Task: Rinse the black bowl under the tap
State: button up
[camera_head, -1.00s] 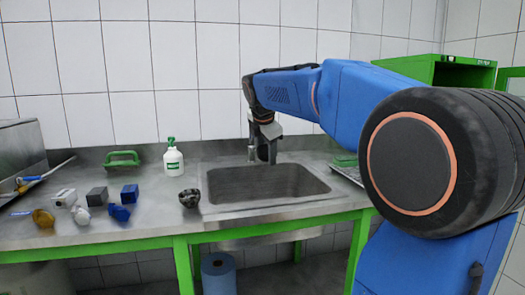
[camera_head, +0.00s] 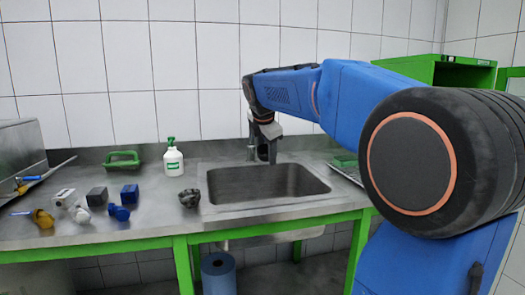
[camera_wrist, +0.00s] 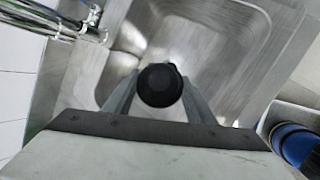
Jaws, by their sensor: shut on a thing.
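My gripper (camera_head: 265,154) is over the back of the sink (camera_head: 265,185), close beside the tap (camera_head: 251,135). I cannot tell exactly what part the knob belongs to. The chrome tap pipes (camera_wrist: 60,20) show at the upper left there. I see no water running.
Several small fittings, including a blue block (camera_head: 130,194), lie at the left.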

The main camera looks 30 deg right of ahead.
jog(key=shift+r, duration=0.1)
jog(key=s+a+r, duration=0.2)
jog(key=s+r, duration=0.1)
jog(key=s, duration=0.1)
jog(key=shift+s+r, duration=0.3)
jog(key=shift+r, duration=0.1)
dwell(0.8)
